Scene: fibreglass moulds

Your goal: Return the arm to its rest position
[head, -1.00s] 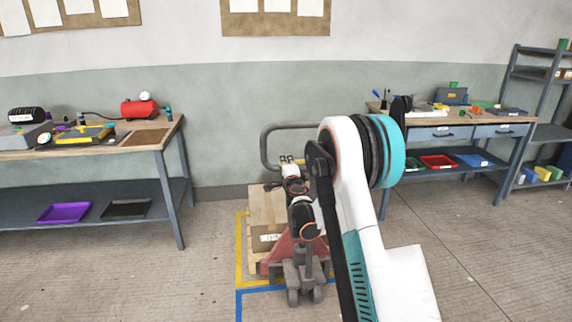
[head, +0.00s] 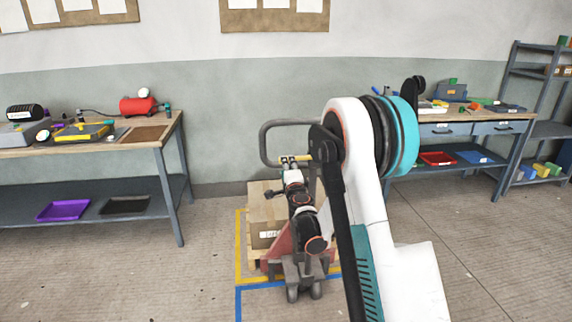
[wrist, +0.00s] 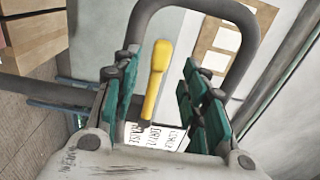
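My arm extends forward in the head view, with its large white and teal joint right of centre. My gripper (head: 292,161) is at the far end of the arm, small and partly hidden there, in front of the pallet truck's handle. In the wrist view its teal-padded fingers (wrist: 160,70) stand apart with a clear gap. A yellow lever (wrist: 156,75) shows in that gap, apparently beyond the fingers and not gripped. The grey handle loop (wrist: 205,8) arches past the fingertips; exact distance cannot be told.
A pallet truck (head: 300,271) with a cardboard box (head: 262,208) stands ahead, inside yellow and blue floor lines. A left workbench (head: 165,132), a right workbench (head: 505,140) and a shelf rack (head: 510,80) line the wall. Floor at front left is clear.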

